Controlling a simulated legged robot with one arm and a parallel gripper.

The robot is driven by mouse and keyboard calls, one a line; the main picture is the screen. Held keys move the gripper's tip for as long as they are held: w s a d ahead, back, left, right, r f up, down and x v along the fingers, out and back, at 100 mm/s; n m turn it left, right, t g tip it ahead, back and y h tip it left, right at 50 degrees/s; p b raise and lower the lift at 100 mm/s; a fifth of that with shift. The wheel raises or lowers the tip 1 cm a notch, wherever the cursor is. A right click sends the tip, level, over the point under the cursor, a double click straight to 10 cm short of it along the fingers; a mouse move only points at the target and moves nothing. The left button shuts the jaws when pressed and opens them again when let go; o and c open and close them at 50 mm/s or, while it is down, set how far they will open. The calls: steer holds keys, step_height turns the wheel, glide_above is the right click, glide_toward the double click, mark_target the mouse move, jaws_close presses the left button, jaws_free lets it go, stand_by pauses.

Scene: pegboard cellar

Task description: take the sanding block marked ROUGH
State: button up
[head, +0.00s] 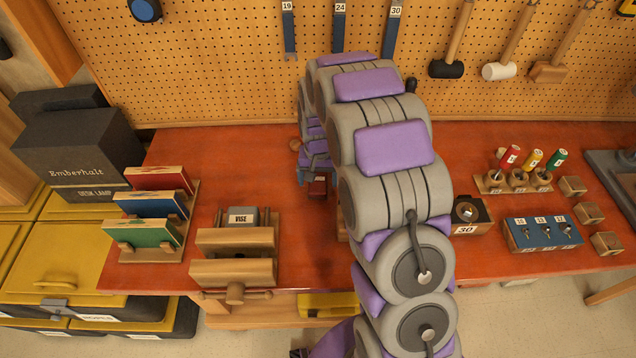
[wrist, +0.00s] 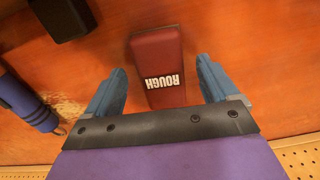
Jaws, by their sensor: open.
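The sanding block marked ROUGH (wrist: 160,66) is a dark red block with a white label, seen in the wrist view lying on the red-orange bench top. Its label reads upside down there. My gripper (wrist: 163,85) is open, with one blue finger on each side of the block's label end. Gaps show between the fingers and the block, and the block is not gripped. In the head view the block (head: 317,187) shows as a small dark red shape below my gripper (head: 312,172), partly hidden by my arm.
A blue-purple cylinder (wrist: 27,103) and a black object (wrist: 65,17) lie left of the block in the wrist view. The pegboard (head: 230,75) rises behind.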

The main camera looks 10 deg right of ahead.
mark_target(318, 182)
steer(key=shift+f, duration=0.9)
steer(key=shift+a, duration=0.1)
steer(key=c, duration=1.1)
steer(key=shift+r, duration=0.15)
step_height(318, 182, up, 10)
steer(key=shift+f+p, duration=0.1)
steer(key=shift+p, duration=0.8)
steer(key=shift+c, duration=0.8)
steer(key=o, duration=0.6)
jaws_close()
